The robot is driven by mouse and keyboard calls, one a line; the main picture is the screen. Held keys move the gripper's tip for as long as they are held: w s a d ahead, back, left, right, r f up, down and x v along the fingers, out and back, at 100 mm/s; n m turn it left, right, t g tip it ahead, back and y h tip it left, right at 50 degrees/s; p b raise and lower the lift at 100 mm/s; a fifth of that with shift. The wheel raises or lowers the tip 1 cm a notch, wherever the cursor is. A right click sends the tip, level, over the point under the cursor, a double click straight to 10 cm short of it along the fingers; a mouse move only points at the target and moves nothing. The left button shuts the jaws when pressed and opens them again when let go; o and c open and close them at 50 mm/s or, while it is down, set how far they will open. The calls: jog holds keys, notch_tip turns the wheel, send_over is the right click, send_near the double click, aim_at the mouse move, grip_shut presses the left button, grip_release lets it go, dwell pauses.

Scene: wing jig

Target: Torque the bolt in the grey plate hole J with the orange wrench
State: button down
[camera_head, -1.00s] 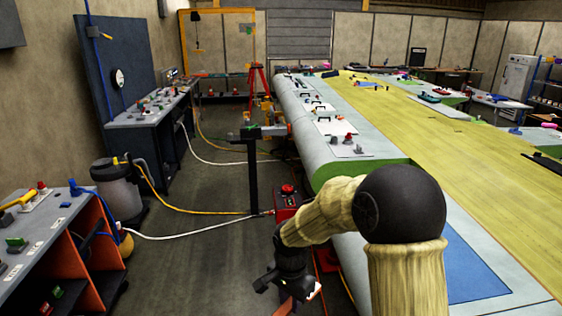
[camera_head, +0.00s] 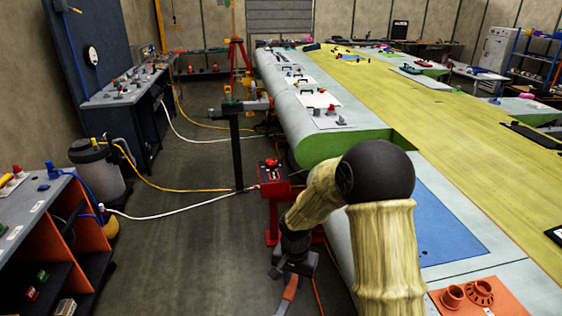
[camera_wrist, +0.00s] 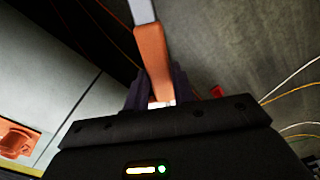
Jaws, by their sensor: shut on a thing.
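My gripper (camera_wrist: 156,88) is shut on the orange wrench (camera_wrist: 151,50), whose orange handle sits between the fingers and whose grey shaft runs out of the top of the wrist view. In the head view my gripper (camera_head: 296,262) hangs low over the floor beside the wing, with the orange handle (camera_head: 290,291) below it. A light plate (camera_head: 325,122) with small grey and red parts lies on the wing's near-left end. I cannot make out hole J, its bolt or any letters, nor tell whether this is the grey plate.
The long wing (camera_head: 400,105) fills the right side. An orange plate with round fittings (camera_head: 468,297) lies at the lower right. A red stand (camera_head: 271,188) and dark post (camera_head: 237,150) stand ahead. Hoses cross the floor.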

jog(key=d+f+n+b, duration=0.2)
jog(key=d+f+n, duration=0.3)
jog(key=f, duration=0.8)
jog(key=d, duration=0.3)
jog(key=shift+d+f+b, duration=0.2)
jog(key=shift+f+b, duration=0.05)
jog(key=shift+b, duration=0.15)
jog(key=shift+w, duration=0.15)
